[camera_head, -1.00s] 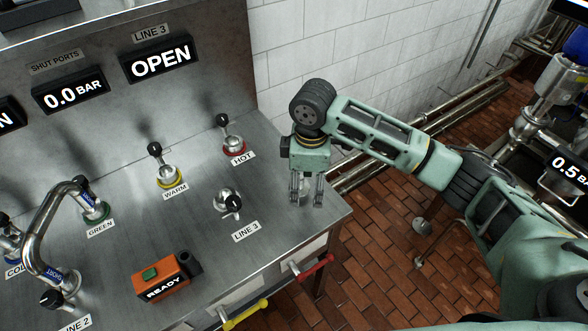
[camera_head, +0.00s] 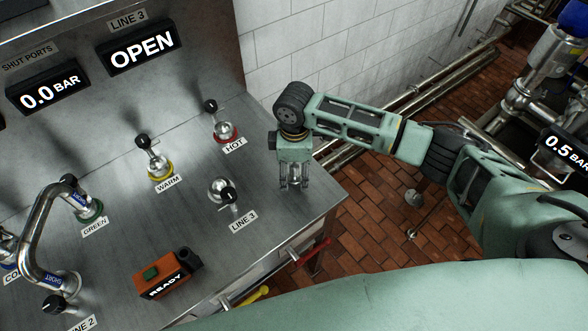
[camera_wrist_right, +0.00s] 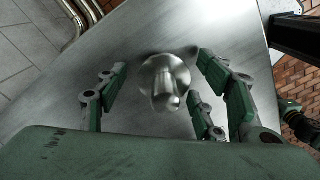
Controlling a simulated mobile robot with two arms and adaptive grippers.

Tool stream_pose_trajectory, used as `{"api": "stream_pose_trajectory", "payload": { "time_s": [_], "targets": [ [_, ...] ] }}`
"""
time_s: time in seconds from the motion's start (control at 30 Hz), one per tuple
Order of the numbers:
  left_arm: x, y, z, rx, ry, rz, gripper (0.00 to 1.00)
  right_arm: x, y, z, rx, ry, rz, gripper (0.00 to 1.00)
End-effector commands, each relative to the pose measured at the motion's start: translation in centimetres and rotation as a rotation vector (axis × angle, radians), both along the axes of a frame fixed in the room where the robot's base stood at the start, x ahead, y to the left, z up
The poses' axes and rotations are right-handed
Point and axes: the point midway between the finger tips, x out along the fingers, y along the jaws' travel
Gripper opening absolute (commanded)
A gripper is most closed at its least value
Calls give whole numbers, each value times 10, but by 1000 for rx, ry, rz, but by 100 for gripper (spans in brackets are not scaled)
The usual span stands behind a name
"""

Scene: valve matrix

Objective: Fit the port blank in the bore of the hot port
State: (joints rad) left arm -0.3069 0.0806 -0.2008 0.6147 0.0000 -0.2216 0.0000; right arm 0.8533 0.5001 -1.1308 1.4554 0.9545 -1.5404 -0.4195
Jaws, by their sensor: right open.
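The port blank is a shiny metal piece with a round head and a short stub, seen in the right wrist view (camera_wrist_right: 166,82) on the steel bench top. My right gripper (camera_wrist_right: 165,95) is open, with its green-padded fingers on both sides of the blank and gaps showing. In the head view my right gripper (camera_head: 294,180) points down near the bench's right edge, and its fingers largely hide the blank. The hot port (camera_head: 224,131) has a red ring, with a metal fitting and black knob at it; its bore cannot be made out. My left gripper is not in view.
The warm port (camera_head: 160,170) and green port (camera_head: 89,211) lie to the left, with a bent pipe (camera_head: 38,235) farther left. The LINE 3 valve (camera_head: 223,191) and orange READY box (camera_head: 163,274) stand nearer. The bench between gripper and hot port looks clear.

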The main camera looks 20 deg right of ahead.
Motion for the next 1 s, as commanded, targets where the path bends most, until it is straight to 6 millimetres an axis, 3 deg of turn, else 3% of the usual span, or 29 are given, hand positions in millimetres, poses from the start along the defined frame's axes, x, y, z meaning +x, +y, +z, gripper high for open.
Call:
{"api": "stream_pose_trajectory", "payload": {
  "time_s": [0.2,0.77,1.0],
  "targets": [
    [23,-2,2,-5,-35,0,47,0,0,-1,0,0,0,61],
    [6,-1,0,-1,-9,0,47,0,0,-1,0,0,0,12],
    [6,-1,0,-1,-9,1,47,0,0,0,1,-1,0,11]
  ]
}}
